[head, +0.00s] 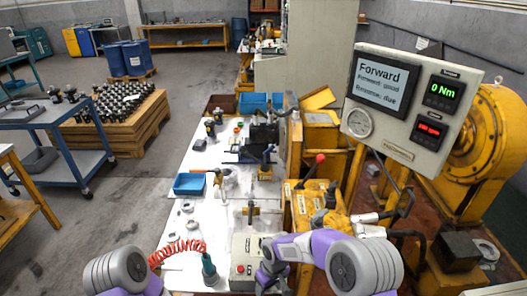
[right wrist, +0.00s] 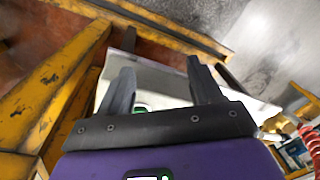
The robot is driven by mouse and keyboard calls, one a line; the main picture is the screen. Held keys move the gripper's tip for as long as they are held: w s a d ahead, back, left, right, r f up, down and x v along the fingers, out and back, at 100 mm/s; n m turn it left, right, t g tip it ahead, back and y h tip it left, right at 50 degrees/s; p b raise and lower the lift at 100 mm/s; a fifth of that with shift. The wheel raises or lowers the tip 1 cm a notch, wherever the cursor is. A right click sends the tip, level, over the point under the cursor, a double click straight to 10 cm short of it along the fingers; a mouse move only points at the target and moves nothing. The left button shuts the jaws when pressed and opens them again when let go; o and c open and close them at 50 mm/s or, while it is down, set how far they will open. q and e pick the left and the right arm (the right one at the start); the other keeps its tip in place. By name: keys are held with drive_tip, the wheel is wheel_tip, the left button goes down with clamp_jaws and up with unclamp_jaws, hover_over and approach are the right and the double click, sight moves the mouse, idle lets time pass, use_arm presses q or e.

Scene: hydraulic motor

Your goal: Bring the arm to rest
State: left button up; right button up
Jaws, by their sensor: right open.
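My right arm comes in from the right in the head view, bent across the front of the yellow machine. Its gripper (head: 266,280) is low in the picture, close to a grey control box (head: 243,248) with a red button. In the right wrist view the two dark fingers of this gripper (right wrist: 163,85) stand apart with nothing held between them. A pale surface with a small green spot shows behind them. My left arm shows only as a grey and purple joint at the lower left; its gripper is outside the picture.
A display panel (head: 405,105) reads "Forward" and "0 Nm". A lever with a red knob (head: 320,158) stands on the yellow machine (head: 305,212). A red coiled hose (head: 180,247), a teal-handled tool (head: 209,268) and a blue bin (head: 189,184) are on the white table (head: 208,216).

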drive_tip(key=s+d+f+m+y, duration=0.1)
drive_tip(key=s+d+f+m, duration=0.1)
drive_tip(key=s, duration=0.4)
drive_tip(key=s+d+f+m+y, duration=0.1)
drive_tip(key=s+d+f+m, duration=0.2)
drive_tip(key=s+f, duration=0.4)
drive_tip(key=s+d+f+m+t+y, duration=0.1)
drive_tip(key=s+d+f+m, duration=0.2)
drive_tip(key=s, duration=0.4)
drive_tip(key=shift+s+f+m, duration=0.15)
drive_tip(key=shift+f+m, duration=0.6)
drive_tip(key=shift+m, duration=0.05)
